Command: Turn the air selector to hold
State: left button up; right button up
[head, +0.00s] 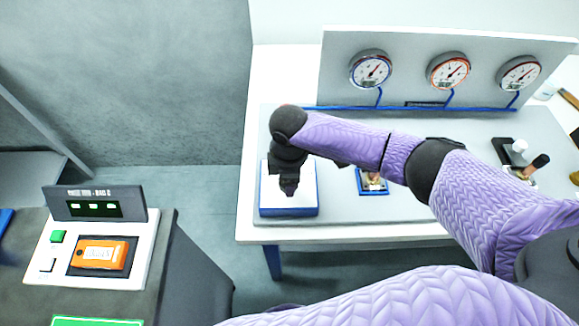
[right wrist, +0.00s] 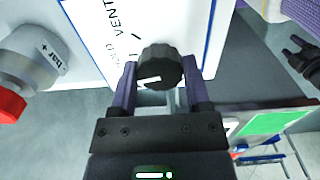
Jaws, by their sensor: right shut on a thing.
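The air selector panel (head: 268,207) is a white, blue-edged box at the front left of the white table. Its black round knob (right wrist: 160,68) with a white pointer line shows in the right wrist view. The pointer aims left in that view. The panel (right wrist: 183,22) carries the word VENT and other lettering that is partly cut off. My right gripper (right wrist: 163,86) has a finger on each side of the knob and is shut on it. In the head view my right gripper (head: 289,190) is over the panel. A dark gripper-like part (right wrist: 304,62) at the right wrist view's edge may be my left gripper; its jaws are unclear.
Three gauges (head: 371,69) stand on a board behind, joined by a blue pipe (head: 420,108). A small blue-framed fitting (head: 371,182) sits right of the panel. A console (head: 98,240) with an orange block stands at left. A red-ended grey fitting (right wrist: 30,65) is near the gripper.

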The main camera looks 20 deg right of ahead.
jog(key=shift+m+p, duration=0.8)
jog(key=shift+m, duration=0.1)
jog(key=o, duration=1.3)
notch_tip(320, 180, up, 10)
jog(key=shift+p, duration=1.2)
